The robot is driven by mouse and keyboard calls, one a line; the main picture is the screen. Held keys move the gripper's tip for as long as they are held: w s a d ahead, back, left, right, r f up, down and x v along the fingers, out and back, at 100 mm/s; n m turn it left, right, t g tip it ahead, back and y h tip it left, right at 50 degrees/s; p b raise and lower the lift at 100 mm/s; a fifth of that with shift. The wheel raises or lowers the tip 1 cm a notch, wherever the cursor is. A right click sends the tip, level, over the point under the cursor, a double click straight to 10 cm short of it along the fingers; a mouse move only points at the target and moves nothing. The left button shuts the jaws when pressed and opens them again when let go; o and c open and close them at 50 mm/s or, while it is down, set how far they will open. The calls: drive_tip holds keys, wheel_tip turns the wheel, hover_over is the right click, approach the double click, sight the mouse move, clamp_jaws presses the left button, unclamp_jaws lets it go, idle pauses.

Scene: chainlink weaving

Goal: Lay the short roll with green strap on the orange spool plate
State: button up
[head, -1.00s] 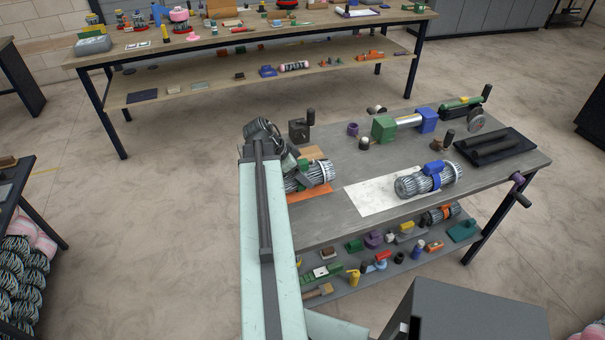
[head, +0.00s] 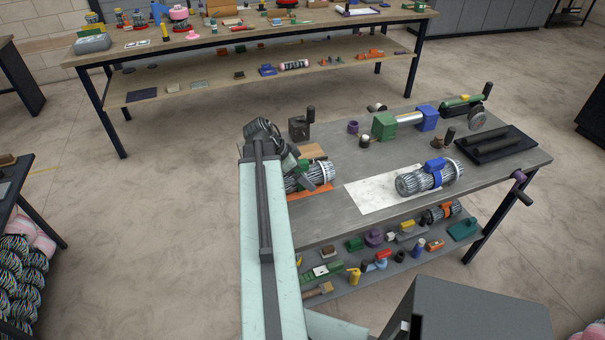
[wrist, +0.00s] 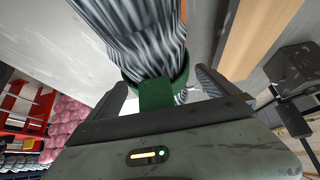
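The short grey-striped roll (head: 322,174) lies on the orange spool plate (head: 315,191) at the table's left end, its pale-rimmed end to the right. Its left part is partly hidden by my arm. In the wrist view the roll (wrist: 135,35) wears a green strap (wrist: 157,93) with a block on it. My gripper (wrist: 160,88) is open, with one finger on each side of the strap block and a gap on both sides. In the head view my gripper (head: 303,165) is just above the roll.
A similar roll with a blue strap (head: 430,178) lies on a white sheet (head: 375,198) to the right. A dark crank block (head: 299,130) and a wooden board (head: 312,151) are behind the plate. A black tray (head: 497,153) is at the right end.

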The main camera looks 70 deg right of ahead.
drive_tip(key=shift+r, duration=0.1)
drive_tip(key=p+v, duration=0.6)
drive_tip(key=v, duration=0.1)
drive_tip(key=shift+r+p, duration=0.4)
drive_tip(key=shift+w+a+f, duration=0.1)
drive_tip(key=shift+w+a, duration=0.05)
